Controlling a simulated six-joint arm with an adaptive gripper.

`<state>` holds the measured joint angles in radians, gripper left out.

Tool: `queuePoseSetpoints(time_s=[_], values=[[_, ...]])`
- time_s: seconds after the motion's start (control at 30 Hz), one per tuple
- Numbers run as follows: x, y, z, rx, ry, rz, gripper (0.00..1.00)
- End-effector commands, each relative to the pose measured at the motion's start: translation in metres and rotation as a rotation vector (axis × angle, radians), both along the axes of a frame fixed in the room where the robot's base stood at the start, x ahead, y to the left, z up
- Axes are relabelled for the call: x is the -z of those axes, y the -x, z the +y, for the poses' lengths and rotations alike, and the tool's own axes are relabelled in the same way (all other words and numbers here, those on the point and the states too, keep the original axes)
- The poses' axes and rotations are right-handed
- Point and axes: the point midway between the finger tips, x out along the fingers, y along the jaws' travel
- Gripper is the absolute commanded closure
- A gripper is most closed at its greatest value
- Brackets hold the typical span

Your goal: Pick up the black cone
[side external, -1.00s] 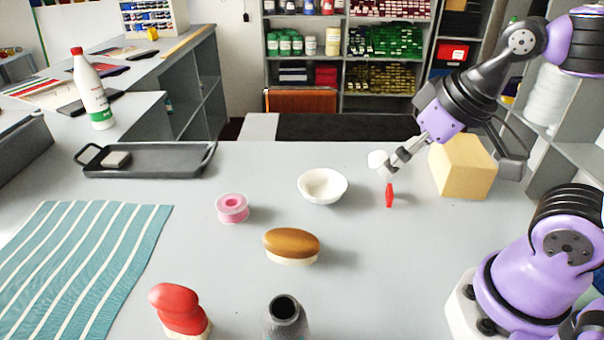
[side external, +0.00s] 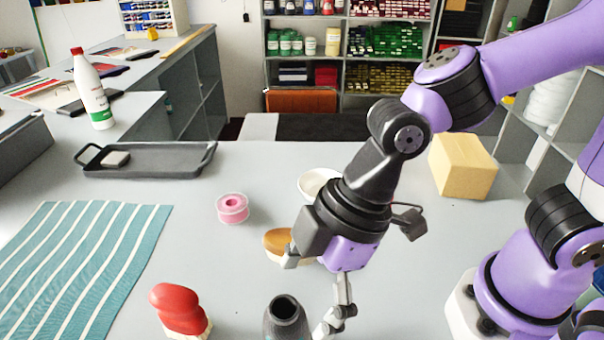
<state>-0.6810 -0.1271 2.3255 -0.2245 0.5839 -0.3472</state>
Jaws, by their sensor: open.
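The black cone (side external: 287,322) stands upright at the bottom edge of the side external view. It is dark, narrows toward the top and has a round hole there; its lower part is cut off by the frame. My gripper (side external: 308,295) is open and empty. It points down beside and above the cone, with one finger up and to the left over the brown brush and the other down to the right of the cone. I cannot tell whether that finger touches the cone.
A brown oval brush (side external: 274,242) lies just behind the cone, partly hidden by my gripper. A red-topped object (side external: 178,306) stands to its left. A pink roll (side external: 232,208), a white bowl (side external: 309,184), a tray (side external: 150,170), a striped cloth (side external: 85,262) and a box (side external: 464,166) lie farther off.

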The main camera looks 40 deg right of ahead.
Motion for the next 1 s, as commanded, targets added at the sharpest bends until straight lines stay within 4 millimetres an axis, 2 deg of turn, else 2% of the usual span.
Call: queuePoseSetpoints(time_s=[0.1,0.33,0.6,0.9,0.93,0.97,1.0], values=[[0.017,-0.002,0.006,0.001,0.003,0.004,0.01],[0.033,-0.007,0.013,0.004,0.002,0.003,0.01],[0.066,-0.015,0.027,0.005,0.003,0.002,0.01],[0.070,-0.017,0.030,0.007,0.000,0.000,0.01],[0.070,-0.017,0.030,0.007,0.000,0.000,0.06],[0.070,-0.017,0.030,0.007,0.000,0.000,0.21],[0.070,-0.017,0.030,0.007,0.000,0.000,0.41]])
